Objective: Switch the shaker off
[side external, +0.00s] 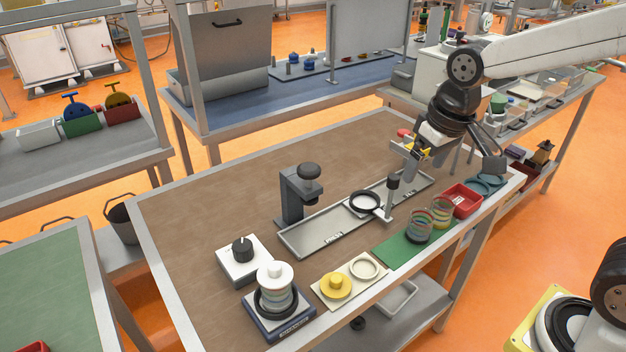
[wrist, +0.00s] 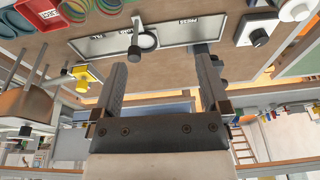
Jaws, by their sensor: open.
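The shaker (side external: 281,318) is a dark blue and grey base at the table's near left corner, carrying a stack of pale sieve rings with a white top (side external: 274,273). Part of the stack shows at the top right of the wrist view (wrist: 293,10). A white box (side external: 229,268) with a black knob (side external: 242,249) stands just behind it; the wrist view shows this knob too (wrist: 258,37). I cannot read the knob's setting. My gripper (side external: 410,170) is open and empty above the table's right part, well away from the box. Its two fingers show apart in the wrist view (wrist: 161,62).
A labelled metal tray (side external: 305,236) with a black ring (side external: 364,202) and a black-topped post (side external: 391,195) lies mid-table. A dark stand (side external: 290,195) rises behind it. Coloured rings on a green mat (side external: 395,252) and a red bin (side external: 461,201) line the front edge.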

